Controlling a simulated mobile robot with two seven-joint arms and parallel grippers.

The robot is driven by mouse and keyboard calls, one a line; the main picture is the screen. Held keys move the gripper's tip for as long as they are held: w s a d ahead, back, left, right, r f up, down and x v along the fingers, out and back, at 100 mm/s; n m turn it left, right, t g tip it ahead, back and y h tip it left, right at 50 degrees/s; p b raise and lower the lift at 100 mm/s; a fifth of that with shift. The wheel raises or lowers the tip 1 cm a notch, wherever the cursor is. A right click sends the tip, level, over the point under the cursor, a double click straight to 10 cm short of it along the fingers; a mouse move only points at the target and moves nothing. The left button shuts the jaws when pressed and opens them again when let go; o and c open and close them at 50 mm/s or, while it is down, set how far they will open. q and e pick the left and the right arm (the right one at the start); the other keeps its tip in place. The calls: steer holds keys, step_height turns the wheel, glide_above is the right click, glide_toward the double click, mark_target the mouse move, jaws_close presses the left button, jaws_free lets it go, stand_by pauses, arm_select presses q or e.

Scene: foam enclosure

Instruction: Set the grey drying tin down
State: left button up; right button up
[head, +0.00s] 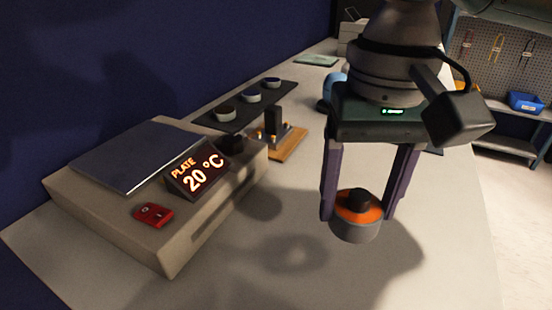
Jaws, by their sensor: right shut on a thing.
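My right gripper (366,205) hangs down over the table at the right of the head view. It is shut on the grey drying tin (355,232), a small round grey tin with an orange top and a dark knob. The tin hangs upright between the two fingers. It appears to be held above the bench, with shadows on the surface to its left. My left gripper is not in view.
A hot plate (115,222) with a metal top and a display reading 20 °C stands at the left. Behind it, a dark rack (243,107) holds several small tins beside a wooden-based stand (287,145). The bench (270,275) is clear in front.

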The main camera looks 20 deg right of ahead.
mark_target(351, 230)
steer(key=shift+f+b, duration=0.45)
steer(key=shift+f, duration=2)
steer(key=shift+f, duration=0.1)
steer(key=o, duration=1.5)
